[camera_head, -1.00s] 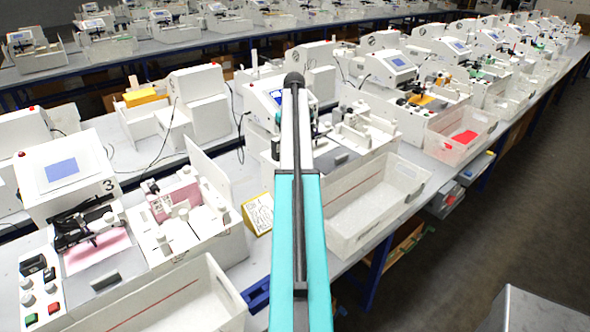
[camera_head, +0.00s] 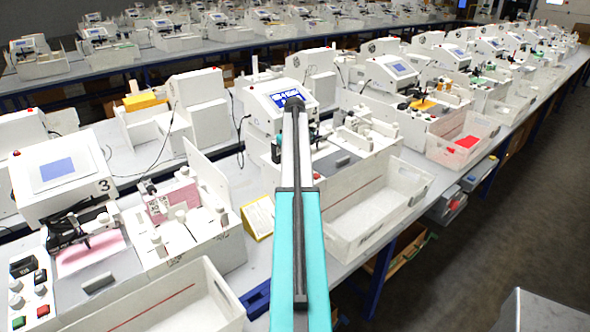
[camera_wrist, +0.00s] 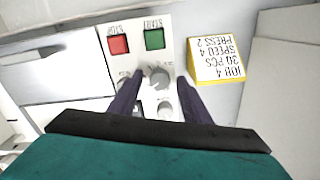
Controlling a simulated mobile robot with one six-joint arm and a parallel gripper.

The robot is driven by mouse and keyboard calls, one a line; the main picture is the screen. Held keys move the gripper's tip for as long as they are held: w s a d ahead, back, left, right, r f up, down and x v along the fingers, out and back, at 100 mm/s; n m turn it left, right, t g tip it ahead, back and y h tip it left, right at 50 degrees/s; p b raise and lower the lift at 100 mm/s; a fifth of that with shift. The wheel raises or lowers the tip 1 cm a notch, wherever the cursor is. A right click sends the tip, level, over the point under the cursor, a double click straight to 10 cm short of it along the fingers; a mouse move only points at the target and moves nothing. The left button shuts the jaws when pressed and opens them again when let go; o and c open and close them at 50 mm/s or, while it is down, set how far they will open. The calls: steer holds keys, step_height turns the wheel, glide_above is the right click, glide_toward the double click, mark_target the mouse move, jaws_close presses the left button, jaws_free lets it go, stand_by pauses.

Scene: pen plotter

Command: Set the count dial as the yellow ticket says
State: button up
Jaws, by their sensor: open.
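In the wrist view, the yellow ticket (camera_wrist: 217,61) appears upside down and reads JOB 4, 30 PCS, SPEED 4, PRESS 2. It also stands left of my arm in the head view (camera_head: 258,217). My gripper (camera_wrist: 158,82) is open over the control panel. Its dark fingers lie either side of a grey round dial (camera_wrist: 160,78); contact cannot be told. Another grey knob (camera_wrist: 165,107) shows between the fingers, and one more is partly covered by the left finger. The dial labels are too small to read. In the head view my arm hides the gripper and panel.
A red STOP button (camera_wrist: 118,44) and a green START button (camera_wrist: 154,39) sit just beyond the dials. The machine's blue display (camera_head: 287,97) shows behind my arm. A white bin (camera_head: 375,200) stands to the right, and a neighbouring machine numbered 3 (camera_head: 62,172) to the left.

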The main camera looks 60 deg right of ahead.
steer(key=shift+c, duration=0.2)
steer(key=c, duration=1)
steer(key=shift+m, duration=0.5)
steer(key=o, duration=1)
steer(key=shift+o, duration=0.2)
steer(key=shift+r, duration=0.1)
step_height(320, 180, up, 14)
steer(key=p, duration=0.6)
